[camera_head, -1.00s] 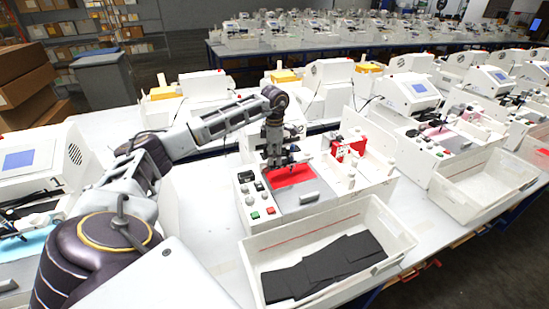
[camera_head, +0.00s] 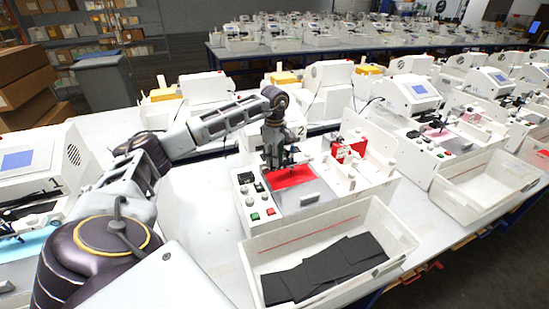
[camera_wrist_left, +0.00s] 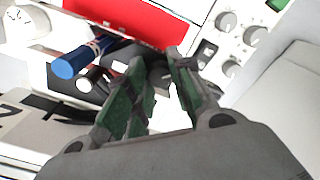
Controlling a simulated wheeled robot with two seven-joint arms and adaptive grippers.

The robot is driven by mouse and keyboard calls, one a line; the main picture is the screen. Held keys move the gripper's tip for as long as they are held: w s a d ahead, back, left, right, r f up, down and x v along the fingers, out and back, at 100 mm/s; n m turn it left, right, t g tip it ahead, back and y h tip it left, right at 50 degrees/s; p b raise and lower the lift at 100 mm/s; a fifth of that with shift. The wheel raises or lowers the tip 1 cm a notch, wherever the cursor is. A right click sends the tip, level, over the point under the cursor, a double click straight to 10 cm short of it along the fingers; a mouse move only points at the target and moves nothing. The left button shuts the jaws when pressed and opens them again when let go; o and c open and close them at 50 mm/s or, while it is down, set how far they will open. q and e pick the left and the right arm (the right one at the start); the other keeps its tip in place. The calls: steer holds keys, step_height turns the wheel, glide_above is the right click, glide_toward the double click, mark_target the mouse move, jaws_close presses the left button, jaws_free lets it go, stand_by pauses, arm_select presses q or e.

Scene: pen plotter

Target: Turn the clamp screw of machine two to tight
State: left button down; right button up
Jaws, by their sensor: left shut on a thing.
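Machine two (camera_head: 310,200) stands in the middle of the head view, with a 2 visible behind my wrist and a red sheet (camera_head: 294,177) on its bed. My left gripper (camera_head: 279,168) reaches down over the back left of that bed. In the left wrist view, its green-padded fingers (camera_wrist_left: 160,88) are closed around a small dark part, which looks like the clamp screw (camera_wrist_left: 157,72). The fingers hide most of it, so its turn angle cannot be read. A blue cylinder (camera_wrist_left: 75,62), perhaps the pen, lies beside the fingers. My right gripper is not in view.
A white bin (camera_head: 325,225) with black sheets (camera_head: 325,268) stands in front of machine two. The control panel (camera_head: 252,200) with knobs and buttons is left of the bed. A red block (camera_head: 348,150) sits at the back right. Bare table lies to the left.

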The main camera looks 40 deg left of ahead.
arm_select(q)
steer(key=c, duration=1.2)
jaws_free()
steer(key=shift+r, duration=0.1)
step_height(320, 180, up, 12)
stand_by(0.6)
